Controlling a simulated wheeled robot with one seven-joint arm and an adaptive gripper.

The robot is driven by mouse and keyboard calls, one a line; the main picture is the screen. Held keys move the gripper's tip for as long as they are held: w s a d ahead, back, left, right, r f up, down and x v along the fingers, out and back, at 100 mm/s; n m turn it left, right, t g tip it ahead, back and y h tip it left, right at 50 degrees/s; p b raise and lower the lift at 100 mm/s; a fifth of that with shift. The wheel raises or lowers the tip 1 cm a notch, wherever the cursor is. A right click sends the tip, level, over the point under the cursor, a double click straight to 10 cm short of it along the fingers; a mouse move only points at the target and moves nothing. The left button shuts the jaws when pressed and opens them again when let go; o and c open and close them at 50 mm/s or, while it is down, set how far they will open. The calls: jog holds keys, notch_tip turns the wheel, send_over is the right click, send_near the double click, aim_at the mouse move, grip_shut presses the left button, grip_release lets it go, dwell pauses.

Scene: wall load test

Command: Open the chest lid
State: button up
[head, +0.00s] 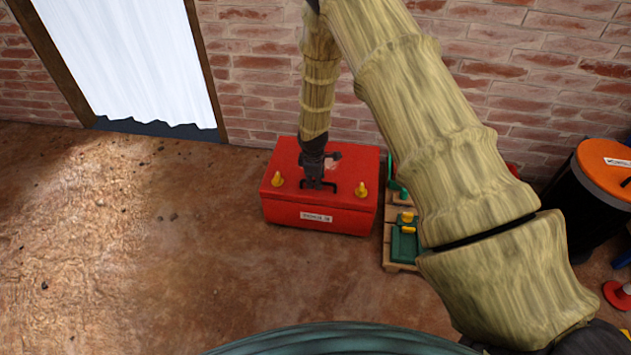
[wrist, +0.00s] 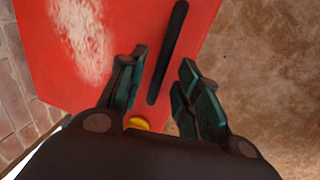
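The red chest (head: 318,218) stands on the floor against the brick wall, and its lid (head: 350,163) is down. A black bar handle (head: 330,188) lies along the front of the lid between two yellow knobs (head: 277,179) (head: 361,189). My gripper (head: 318,184) is over the lid at the handle. In the wrist view my gripper (wrist: 160,82) is open, with the handle (wrist: 168,50) running between its two fingers. No contact between fingers and handle is clear. One yellow knob (wrist: 143,123) shows in the wrist view, partly hidden by my gripper.
A wooden pallet (head: 401,267) with green and yellow items sits right of the chest, partly behind my arm. A black bin with an orange lid (head: 606,172) stands at the far right. A white curtained doorway (head: 130,60) is at the left. The floor (head: 180,260) before the chest is clear.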

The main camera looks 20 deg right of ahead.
jog(key=shift+f, duration=0.25)
grip_shut()
jog(key=shift+w+r, duration=0.1)
jog(key=shift+r, duration=0.1)
